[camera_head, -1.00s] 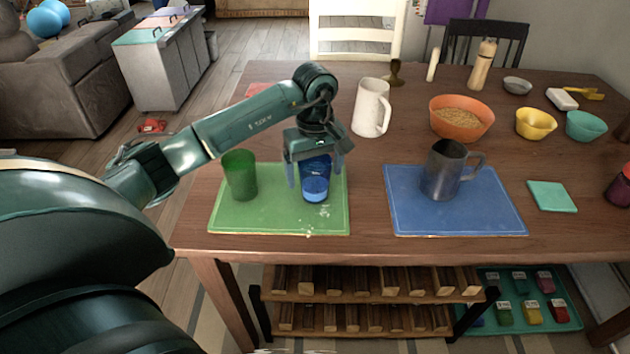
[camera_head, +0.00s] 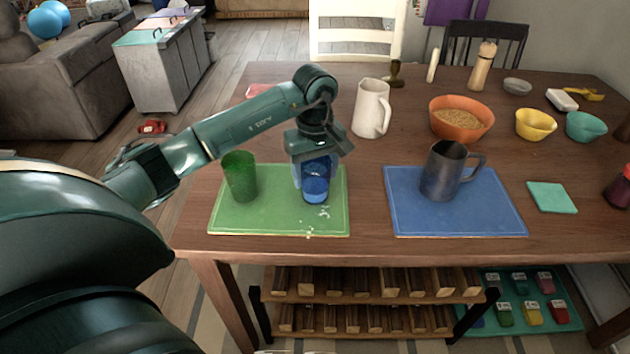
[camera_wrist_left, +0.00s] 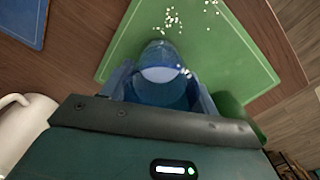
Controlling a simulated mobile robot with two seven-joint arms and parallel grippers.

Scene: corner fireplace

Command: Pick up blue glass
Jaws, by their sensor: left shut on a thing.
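The blue glass (camera_head: 315,190) stands on the right part of the green mat (camera_head: 270,219) on the table. My left gripper (camera_head: 316,180) reaches down over it from above and is shut on the glass, with a finger on either side. In the left wrist view the blue glass (camera_wrist_left: 160,75) sits between the two fingers, and the green mat (camera_wrist_left: 225,55) lies beyond it. The upper part of the glass is partly hidden by the gripper. My right gripper is not in view.
A green glass (camera_head: 240,177) stands close to the left on the same mat. A white pitcher (camera_head: 371,108) is behind to the right. A grey metal mug (camera_head: 440,172) stands on a blue mat (camera_head: 410,215) at right. Pale crumbs (camera_head: 323,212) lie on the green mat.

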